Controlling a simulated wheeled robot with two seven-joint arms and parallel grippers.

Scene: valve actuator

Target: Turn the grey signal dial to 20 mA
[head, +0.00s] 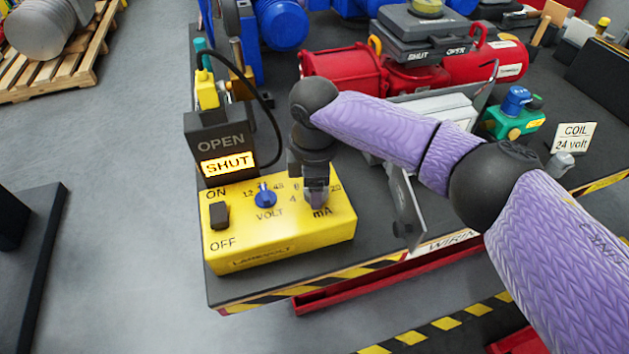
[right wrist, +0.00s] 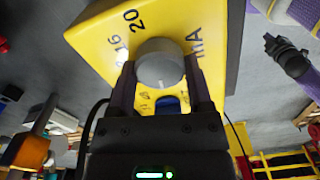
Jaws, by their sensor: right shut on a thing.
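The grey signal dial (right wrist: 160,62) sits on the mA side of the yellow signal box (head: 280,250). In the right wrist view a faint pale line on the dial points down toward the blue volt knob (right wrist: 168,104), away from the printed 20. My right gripper (head: 317,196) comes down from above, its fingers on both sides of the dial and shut on it. The gripper mostly hides the dial in the head view. A dark gripper, apparently my left (right wrist: 271,42), shows far off at the right of the wrist view; its jaws are too small to judge.
A black indicator (head: 221,140) behind the box has SHUT lit. A black cable loops behind the box. A grey panel (head: 405,205) stands right of it, below my right arm. A red actuator (head: 440,75) lies farther back. Striped tape marks the bench's front edge.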

